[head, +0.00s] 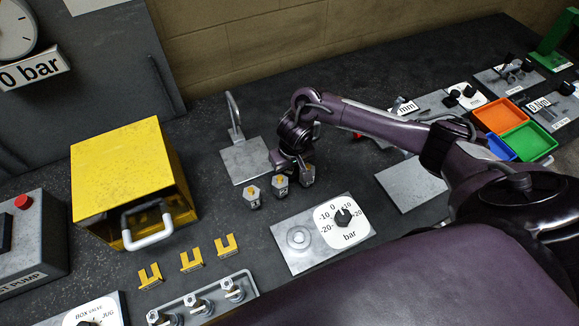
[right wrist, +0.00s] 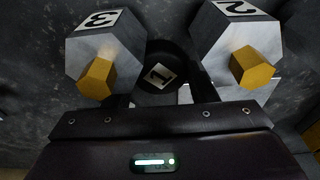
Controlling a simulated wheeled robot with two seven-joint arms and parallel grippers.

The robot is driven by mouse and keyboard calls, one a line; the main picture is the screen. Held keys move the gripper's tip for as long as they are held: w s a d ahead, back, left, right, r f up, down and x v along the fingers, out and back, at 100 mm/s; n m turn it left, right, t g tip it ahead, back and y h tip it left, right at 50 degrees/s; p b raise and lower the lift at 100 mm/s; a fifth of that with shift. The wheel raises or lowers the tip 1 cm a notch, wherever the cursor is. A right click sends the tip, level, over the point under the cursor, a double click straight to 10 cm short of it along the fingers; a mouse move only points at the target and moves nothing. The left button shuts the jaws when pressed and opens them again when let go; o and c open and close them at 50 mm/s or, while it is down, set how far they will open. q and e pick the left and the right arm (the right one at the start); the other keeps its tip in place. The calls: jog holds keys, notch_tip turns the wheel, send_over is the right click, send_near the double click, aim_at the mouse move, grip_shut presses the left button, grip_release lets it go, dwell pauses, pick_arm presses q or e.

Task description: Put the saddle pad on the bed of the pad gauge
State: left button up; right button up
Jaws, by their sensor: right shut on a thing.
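My right gripper (head: 293,168) reaches down among the hexagonal blocks at the middle of the bench. Which fixture is the pad gauge is unclear; a panel marked mm (head: 465,95) with a dial stands at the back right, partly behind my right arm. My left gripper is not in view.
Grey hexagonal blocks with yellow tops (head: 252,195) stand close around the gripper; those marked 3 (right wrist: 104,55) and 2 (right wrist: 235,45) flank it. A bar gauge plate (head: 290,255) lies in front, a yellow box (head: 125,170) at left, coloured bins (head: 525,140) at right.

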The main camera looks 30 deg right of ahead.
jog(key=o, duration=1)
jog(key=shift+f, duration=0.15)
